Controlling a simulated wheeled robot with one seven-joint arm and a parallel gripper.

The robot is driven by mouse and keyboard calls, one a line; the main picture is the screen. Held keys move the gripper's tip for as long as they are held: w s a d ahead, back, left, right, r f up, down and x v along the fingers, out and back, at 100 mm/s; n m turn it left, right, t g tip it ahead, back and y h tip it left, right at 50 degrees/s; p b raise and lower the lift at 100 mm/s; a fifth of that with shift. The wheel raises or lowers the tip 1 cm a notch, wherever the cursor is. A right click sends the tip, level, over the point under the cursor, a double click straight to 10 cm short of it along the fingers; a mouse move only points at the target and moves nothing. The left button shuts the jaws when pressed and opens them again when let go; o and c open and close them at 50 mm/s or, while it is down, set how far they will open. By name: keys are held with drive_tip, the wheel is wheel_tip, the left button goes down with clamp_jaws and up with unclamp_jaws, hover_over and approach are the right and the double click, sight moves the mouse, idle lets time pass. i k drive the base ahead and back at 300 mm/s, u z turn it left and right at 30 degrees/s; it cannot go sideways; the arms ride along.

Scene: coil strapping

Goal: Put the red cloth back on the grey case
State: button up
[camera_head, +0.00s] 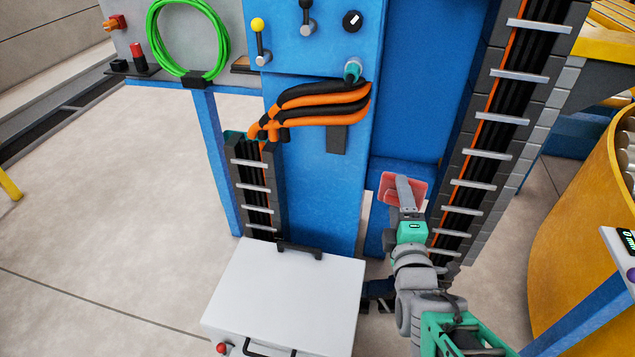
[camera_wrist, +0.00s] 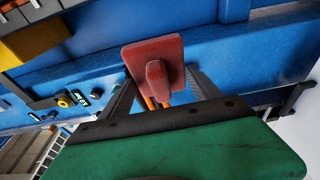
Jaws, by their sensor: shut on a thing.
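The red cloth (camera_head: 388,187) is at the end of my arm, in front of the blue machine frame. It looks like a flat reddish square in the wrist view (camera_wrist: 138,55), with a rounded lump of the same colour toward the camera. My gripper (camera_head: 404,194) is shut on the cloth and holds it up, clear of the case. The fingertips are partly hidden. A pale grey case (camera_head: 290,290) with dark handles stands at the bottom centre of the head view, to the left of and below my gripper. Its top looks bare.
The blue machine column (camera_head: 315,200) stands behind the case. A dark cable chain (camera_head: 485,130) rises just right of my gripper, and a shorter one (camera_head: 255,190) stands left. A yellow drum (camera_head: 590,215) is at right. Open floor (camera_head: 110,220) lies left.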

sight(310, 304)
drive_tip(key=k, duration=1.15)
drive_tip(key=u, duration=0.55)
drive_tip(key=i, duration=0.55)
drive_tip(key=u, duration=0.7)
drive_tip(key=i, duration=0.45)
drive_tip(key=u, duration=0.1)
